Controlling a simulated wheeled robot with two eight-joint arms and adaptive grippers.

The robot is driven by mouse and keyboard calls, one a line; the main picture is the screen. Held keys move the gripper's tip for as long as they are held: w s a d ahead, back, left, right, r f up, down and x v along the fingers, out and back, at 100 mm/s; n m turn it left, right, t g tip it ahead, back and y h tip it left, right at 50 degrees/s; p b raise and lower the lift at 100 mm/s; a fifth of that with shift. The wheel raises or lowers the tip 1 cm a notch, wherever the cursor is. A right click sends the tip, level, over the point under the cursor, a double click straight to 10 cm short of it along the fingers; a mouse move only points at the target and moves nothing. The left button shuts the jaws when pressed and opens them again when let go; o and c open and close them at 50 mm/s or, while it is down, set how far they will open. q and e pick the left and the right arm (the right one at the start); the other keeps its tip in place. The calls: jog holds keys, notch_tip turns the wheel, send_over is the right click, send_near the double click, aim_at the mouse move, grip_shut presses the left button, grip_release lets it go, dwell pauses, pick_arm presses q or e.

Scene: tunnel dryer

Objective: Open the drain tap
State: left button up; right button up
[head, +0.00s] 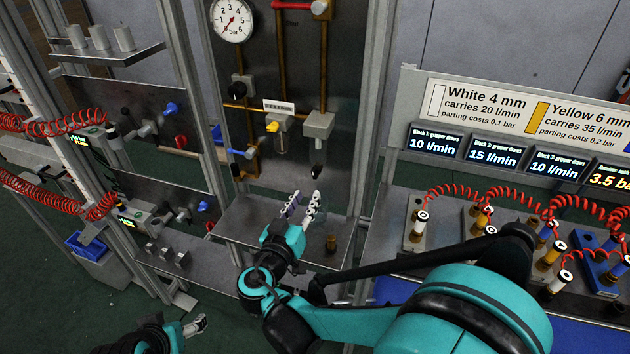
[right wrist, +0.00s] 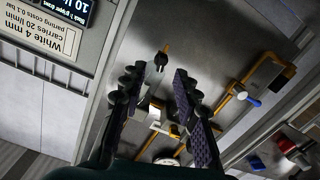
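A dark upright panel (head: 347,125) carries copper pipes and fittings. A grey block (head: 319,124) on it has a dark, narrow tip (head: 317,171) at its underside. Beside it hangs a clear-bowled unit (head: 281,140) with a yellow knob (head: 272,127). A blue lever (head: 240,153) is at lower left. I cannot tell for certain which fitting is the drain tap. My right gripper (head: 303,204) is open and empty, below the grey block and apart from it. The right wrist view shows its spread fingers (right wrist: 160,98) with fittings beyond. My left gripper (head: 196,326) is low at left, its opening unclear.
A pressure gauge (head: 232,20) is above. A metal shelf (head: 250,222) below the panel holds a small brass piece (head: 331,243). A bench with red coiled hoses (head: 450,191) and displays stands right. Side panels with red hoses (head: 50,125) stand left.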

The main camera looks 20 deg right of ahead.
aim_at(313, 176)
jog(key=shift+t, duration=0.4)
jog(key=x, duration=0.3)
jog(key=b+x, duration=0.1)
jog(key=x, duration=0.3)
jog(key=shift+w+a+r+b, duration=0.1)
jog(key=shift+w+r+b, duration=0.2)
jog(key=shift+w, duration=0.1)
grip_shut()
